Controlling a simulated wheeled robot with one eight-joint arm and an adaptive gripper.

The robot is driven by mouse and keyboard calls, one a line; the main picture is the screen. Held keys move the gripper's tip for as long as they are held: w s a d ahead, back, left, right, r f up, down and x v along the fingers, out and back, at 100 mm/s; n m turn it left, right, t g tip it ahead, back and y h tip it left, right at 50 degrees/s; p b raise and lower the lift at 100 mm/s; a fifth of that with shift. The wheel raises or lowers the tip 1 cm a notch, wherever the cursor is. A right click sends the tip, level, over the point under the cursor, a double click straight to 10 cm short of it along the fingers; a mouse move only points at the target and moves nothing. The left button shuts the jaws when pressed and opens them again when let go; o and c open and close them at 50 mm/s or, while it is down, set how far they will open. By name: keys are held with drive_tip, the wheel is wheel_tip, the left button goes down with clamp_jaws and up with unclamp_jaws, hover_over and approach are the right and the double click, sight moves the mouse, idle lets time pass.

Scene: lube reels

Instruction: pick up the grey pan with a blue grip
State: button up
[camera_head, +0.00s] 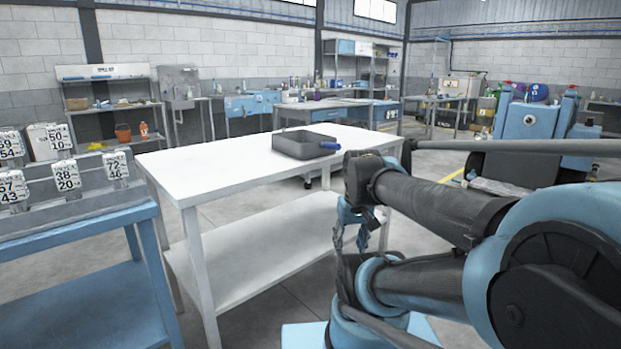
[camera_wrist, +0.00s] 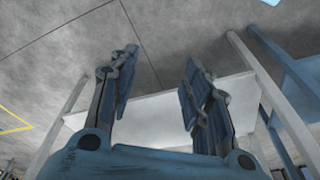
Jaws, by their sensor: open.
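The grey pan (camera_head: 302,144) is a rectangular, shallow-walled pan on top of the white table (camera_head: 190,165) in the head view. Its blue grip (camera_head: 330,146) sticks out to the right. My gripper (camera_head: 350,240) hangs in front of the table's right end, lower than the tabletop and apart from the pan. In the wrist view my gripper (camera_wrist: 158,88) is open, with nothing between its two fingers. The pan does not show in the wrist view.
A blue bench (camera_head: 85,235) with numbered tags (camera_head: 67,172) stands at the left. The white table has a lower shelf (camera_head: 260,245). The tabletop around the pan is bare. Workbenches (camera_head: 325,112) line the back, and blue machinery (camera_head: 530,120) stands at the right.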

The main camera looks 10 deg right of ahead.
drive_tip(key=w+r+n+y, duration=0.1)
drive_tip(key=w+r, duration=0.8)
drive_tip(key=r, duration=0.2)
wheel_tip(320, 180, up, 21)
drive_tip(key=n+y, duration=0.3)
drive_tip(key=n, duration=0.1)
hover_over(328, 146)
drive_tip(key=s+d, duration=0.2)
drive_tip(key=d, duration=0.4)
drive_tip(key=shift+t, duration=0.3)
drive_tip(key=x, duration=1.7)
drive_tip(key=shift+d+f, duration=0.15)
clamp_jaws()
